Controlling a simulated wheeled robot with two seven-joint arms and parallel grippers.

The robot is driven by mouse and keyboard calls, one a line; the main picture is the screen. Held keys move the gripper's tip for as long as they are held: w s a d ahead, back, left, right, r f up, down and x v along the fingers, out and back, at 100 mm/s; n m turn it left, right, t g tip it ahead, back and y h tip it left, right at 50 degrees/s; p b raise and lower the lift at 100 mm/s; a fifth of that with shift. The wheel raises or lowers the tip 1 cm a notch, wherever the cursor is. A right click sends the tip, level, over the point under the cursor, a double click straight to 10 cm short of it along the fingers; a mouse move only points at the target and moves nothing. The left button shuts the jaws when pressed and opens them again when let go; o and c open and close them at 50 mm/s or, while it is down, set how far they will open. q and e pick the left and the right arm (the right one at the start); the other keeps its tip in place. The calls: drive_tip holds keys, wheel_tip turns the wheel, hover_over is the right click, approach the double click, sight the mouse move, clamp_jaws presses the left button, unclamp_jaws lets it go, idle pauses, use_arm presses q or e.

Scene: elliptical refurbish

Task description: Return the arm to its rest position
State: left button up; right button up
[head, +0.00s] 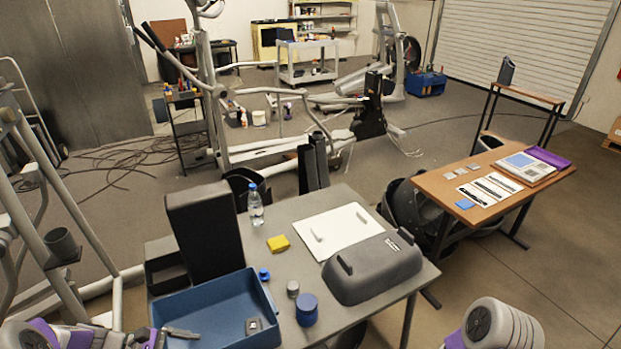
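My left arm shows at the bottom left corner in purple, white and black. Its gripper (165,335) is at the bottom edge, beside the near left corner of the blue tray (212,297), and is partly cut off. A thin grey finger reaches over the tray's near left rim; I cannot tell whether the gripper is open or shut. My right arm shows only as a white, ribbed, purple-trimmed link at the bottom right; its gripper is out of view.
The grey table holds a dark upright panel (203,232), bottle (256,205), yellow sponge (278,243), white sheet (335,229), dark grey cover (372,267) and blue jar (306,309). A wooden table (450,185) stands right. Floor between tables and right arm is clear.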

use_arm(q)
drive_tip(key=s+d+f+m+g+y+b, duration=0.1)
drive_tip(key=d+f+m, duration=0.4)
drive_tip(key=f, duration=0.5)
drive_tip(key=s+d+f+m+g+y+b, duration=0.1)
drive_tip(key=s+d+f+m+y+b, duration=0.2)
drive_tip(key=d+f, duration=0.6)
drive_tip(key=s+d+f+m+y+b, duration=0.3)
drive_tip(key=d+f+m+b, duration=0.2)
drive_tip(key=f, duration=0.7)
drive_tip(key=shift+d+m+g, duration=0.4)
drive_tip(key=shift+d+m, duration=0.4)
drive_tip(key=shift+d, duration=0.4)
drive_tip(key=shift+s+d+m, duration=0.1)
drive_tip(key=shift+d+m, duration=0.2)
drive_tip(key=shift+d, duration=0.15)
drive_tip(key=shift+c, duration=0.2)
use_arm(e)
wheel_tip(320, 180, down, 10)
drive_tip(key=shift+w+r, duration=0.2)
drive_tip(key=shift+w, duration=0.15)
